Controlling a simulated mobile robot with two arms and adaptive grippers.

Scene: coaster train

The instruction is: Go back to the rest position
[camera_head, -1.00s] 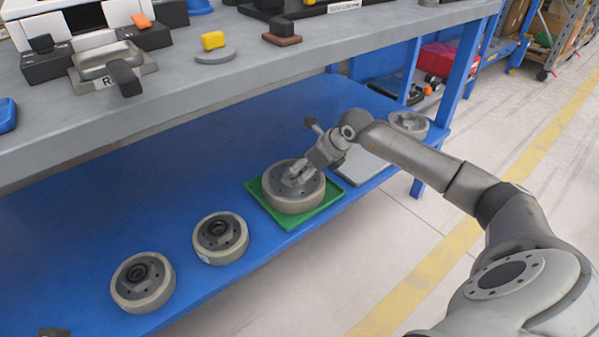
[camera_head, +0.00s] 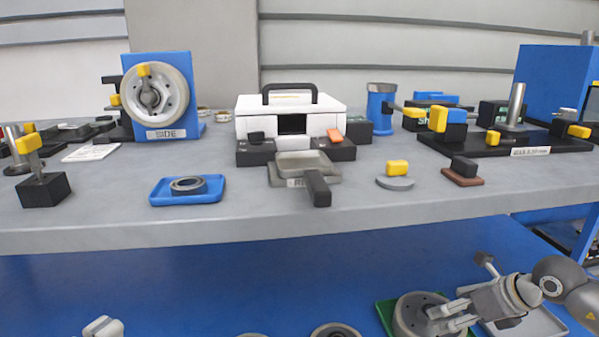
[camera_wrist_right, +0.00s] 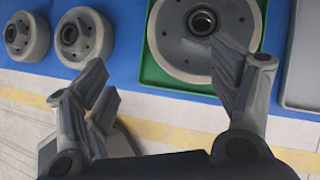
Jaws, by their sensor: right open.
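My right gripper (camera_head: 442,318) is at the lower right of the head view, above the lower blue shelf. Its fingers also show in the wrist view (camera_wrist_right: 162,75), spread wide with nothing between them. A large grey wheel (camera_head: 405,314) lies in a green tray (camera_head: 385,312) beneath it. In the wrist view one fingertip overlaps the near side of this wheel (camera_wrist_right: 172,42); I cannot tell whether they touch. A pale grey part (camera_head: 103,327) at the bottom left edge may belong to my left arm; its fingers are not visible.
Two smaller wheels (camera_wrist_right: 84,36) (camera_wrist_right: 26,36) lie on the blue shelf. A grey tray (camera_head: 535,325) is beside the green one. The grey worktop (camera_head: 330,205) above carries fixtures, a blue tray (camera_head: 160,198) and a white machine (camera_head: 290,112). Open floor (camera_wrist_right: 190,112) lies before the shelf.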

